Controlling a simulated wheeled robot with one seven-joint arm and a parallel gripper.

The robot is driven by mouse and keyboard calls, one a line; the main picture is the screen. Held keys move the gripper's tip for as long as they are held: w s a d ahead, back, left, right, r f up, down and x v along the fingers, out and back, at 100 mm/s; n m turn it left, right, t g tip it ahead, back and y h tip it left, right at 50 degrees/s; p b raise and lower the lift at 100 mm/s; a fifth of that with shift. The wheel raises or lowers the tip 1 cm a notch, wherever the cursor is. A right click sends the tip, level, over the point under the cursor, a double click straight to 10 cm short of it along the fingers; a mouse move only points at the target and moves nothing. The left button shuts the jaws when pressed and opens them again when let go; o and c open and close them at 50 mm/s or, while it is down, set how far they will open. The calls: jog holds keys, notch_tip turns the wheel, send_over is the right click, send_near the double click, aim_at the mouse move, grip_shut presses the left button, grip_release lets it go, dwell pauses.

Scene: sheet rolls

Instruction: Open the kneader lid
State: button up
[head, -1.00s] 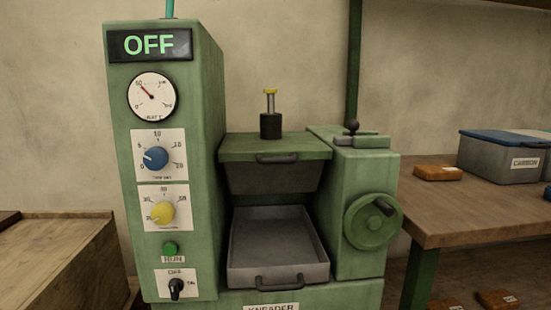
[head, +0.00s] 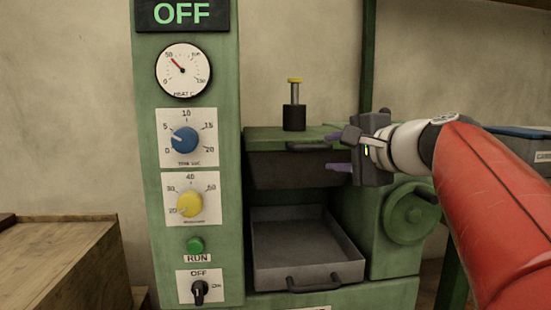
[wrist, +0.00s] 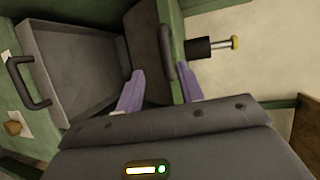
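The kneader lid (head: 265,137) is a flat green plate lying level over the dark kneader chamber (head: 285,170). Its dark bar handle (head: 308,147) is on the front edge, and the handle also shows in the wrist view (wrist: 167,52). A black post with a yellow cap (head: 294,115) stands on the lid. My gripper (head: 332,152) is at the right end of the handle with its two purple fingers apart, one above the other. In the wrist view, the handle lies ahead between the open fingers (wrist: 160,88). Nothing is held; I cannot tell whether a finger touches the handle.
A grey tray (head: 300,245) with a front handle sits below the chamber. The control panel (head: 190,150), reading OFF, rises at the left. A green handwheel (head: 408,212) is at the right, close below my arm. A wooden crate (head: 60,260) stands far left.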

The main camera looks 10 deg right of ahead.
aim_at(315, 148)
jog(key=x, duration=0.5)
jog(key=r+x, duration=0.1)
jog(key=x, duration=0.1)
jog(key=shift+w+f, duration=0.1)
jog(key=shift+w, duration=0.4)
jog(key=shift+a, duration=0.1)
grip_shut()
jog(key=shift+p, duration=0.3)
